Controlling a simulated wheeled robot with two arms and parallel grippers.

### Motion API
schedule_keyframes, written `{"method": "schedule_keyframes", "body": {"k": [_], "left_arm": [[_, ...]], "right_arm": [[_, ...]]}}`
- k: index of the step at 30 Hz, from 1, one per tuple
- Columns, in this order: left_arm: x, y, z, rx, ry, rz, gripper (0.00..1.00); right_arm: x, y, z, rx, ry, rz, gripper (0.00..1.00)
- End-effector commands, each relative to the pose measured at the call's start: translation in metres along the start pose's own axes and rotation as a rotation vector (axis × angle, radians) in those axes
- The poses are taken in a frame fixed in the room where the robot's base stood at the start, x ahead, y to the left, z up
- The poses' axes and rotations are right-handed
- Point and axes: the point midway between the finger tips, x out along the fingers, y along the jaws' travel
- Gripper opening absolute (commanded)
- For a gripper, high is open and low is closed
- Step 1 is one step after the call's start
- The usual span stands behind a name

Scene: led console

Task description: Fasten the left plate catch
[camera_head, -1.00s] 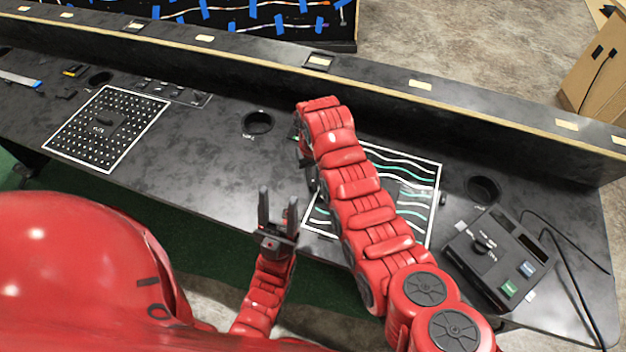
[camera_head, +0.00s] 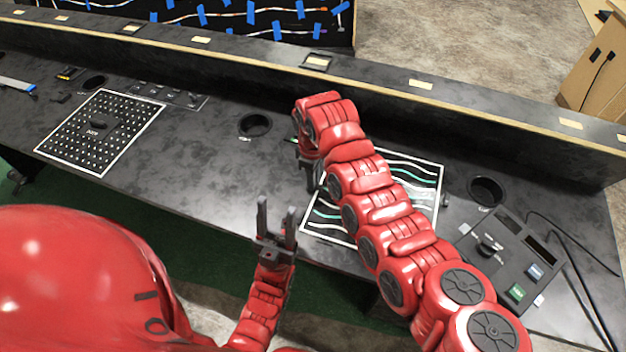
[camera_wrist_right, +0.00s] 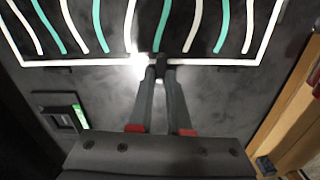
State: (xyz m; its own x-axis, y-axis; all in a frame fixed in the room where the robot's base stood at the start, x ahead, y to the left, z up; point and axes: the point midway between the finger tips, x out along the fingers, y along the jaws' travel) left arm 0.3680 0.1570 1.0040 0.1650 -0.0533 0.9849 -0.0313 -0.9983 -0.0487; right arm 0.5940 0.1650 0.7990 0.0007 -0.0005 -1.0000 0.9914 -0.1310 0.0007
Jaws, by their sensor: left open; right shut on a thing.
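The plate (camera_head: 432,170) with white and teal wavy lines lies on the console, partly hidden by my right arm. In the right wrist view its white border (camera_wrist_right: 90,63) runs across the top. My right gripper (camera_wrist_right: 163,72) is shut on a small dark catch (camera_wrist_right: 162,62) at the middle of that border. In the head view my right gripper (camera_head: 313,178) is at the plate's left edge, and the catch is hidden there. Whether the catch is fastened cannot be told. My left gripper (camera_head: 277,222) is open and empty, in front of the console's near edge.
A control box (camera_head: 505,255) with a knob and buttons stands at the right with cables. A perforated panel (camera_head: 75,140) lies at the left. Round holes (camera_head: 255,124) flank the plate. A raised ledge (camera_head: 420,95) runs along the back.

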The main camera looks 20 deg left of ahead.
Motion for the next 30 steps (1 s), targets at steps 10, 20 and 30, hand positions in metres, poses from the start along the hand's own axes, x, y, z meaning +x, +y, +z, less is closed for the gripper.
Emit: {"method": "schedule_keyframes", "body": {"k": [10,20,30], "left_arm": [[-0.0039,0.0002,0.0006,0.000,0.000,0.000,0.50],[-0.0039,0.0002,0.0006,0.000,0.000,0.000,0.50],[-0.0039,0.0002,0.0006,0.000,0.000,0.000,0.50]], "right_arm": [[0.0009,0.0000,0.0004,-0.103,-0.001,-0.002,0.00],[0.0007,0.0001,0.0001,-0.114,0.000,-0.002,0.00],[0.0005,0.0003,0.0001,-0.113,0.000,-0.001,0.46]]}}
